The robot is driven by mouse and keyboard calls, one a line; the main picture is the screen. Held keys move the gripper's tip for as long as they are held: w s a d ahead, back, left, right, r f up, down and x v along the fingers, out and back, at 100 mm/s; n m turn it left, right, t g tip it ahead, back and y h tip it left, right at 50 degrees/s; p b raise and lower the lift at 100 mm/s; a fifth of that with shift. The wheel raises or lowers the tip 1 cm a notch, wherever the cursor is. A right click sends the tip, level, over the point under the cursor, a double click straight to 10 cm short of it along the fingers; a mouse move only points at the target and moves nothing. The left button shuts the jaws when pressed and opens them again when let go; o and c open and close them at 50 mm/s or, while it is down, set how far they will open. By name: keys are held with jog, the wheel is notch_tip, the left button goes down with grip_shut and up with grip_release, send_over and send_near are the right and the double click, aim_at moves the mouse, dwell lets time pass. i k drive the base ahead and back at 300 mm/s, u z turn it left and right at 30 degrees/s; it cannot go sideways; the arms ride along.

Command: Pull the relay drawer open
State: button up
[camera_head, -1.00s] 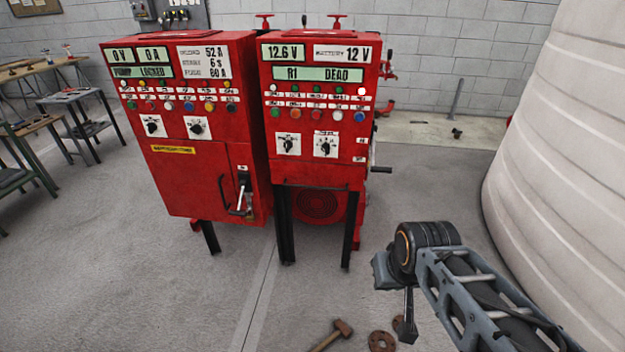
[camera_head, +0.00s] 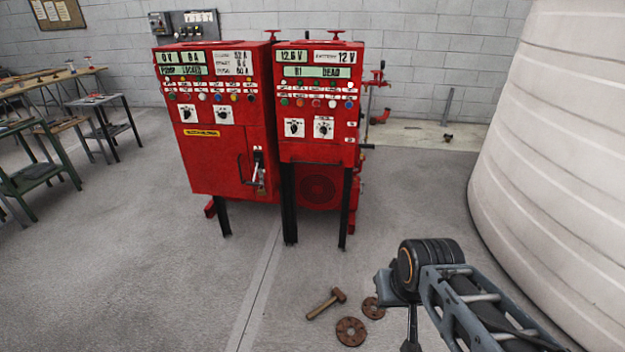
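Two red cabinets stand side by side ahead of me. The right cabinet (camera_head: 321,146) carries a display reading "R1 DEAD", rows of coloured lamps and two rotary switches. I cannot make out which part is the relay drawer; no drawer stands visibly pulled out. The left cabinet (camera_head: 215,163) has a door with a lever handle (camera_head: 256,172). My arm is at the lower right, well short of the cabinets. A narrow dark end part, possibly my gripper (camera_head: 411,335), hangs below its joint. Its fingers cannot be made out, and nothing is seen held.
A hammer (camera_head: 326,303) and two rusty discs (camera_head: 351,331) (camera_head: 373,308) lie on the floor before the cabinets. A large white tank (camera_head: 555,165) stands at the right. Workbenches (camera_head: 45,170) stand at the left. The floor between me and the cabinets is otherwise clear.

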aim_at(327, 154)
jog(key=u, duration=1.1)
jog(key=i, duration=1.4)
jog(key=z, duration=1)
jog(key=i, duration=0.55)
jog(key=z, duration=0.05)
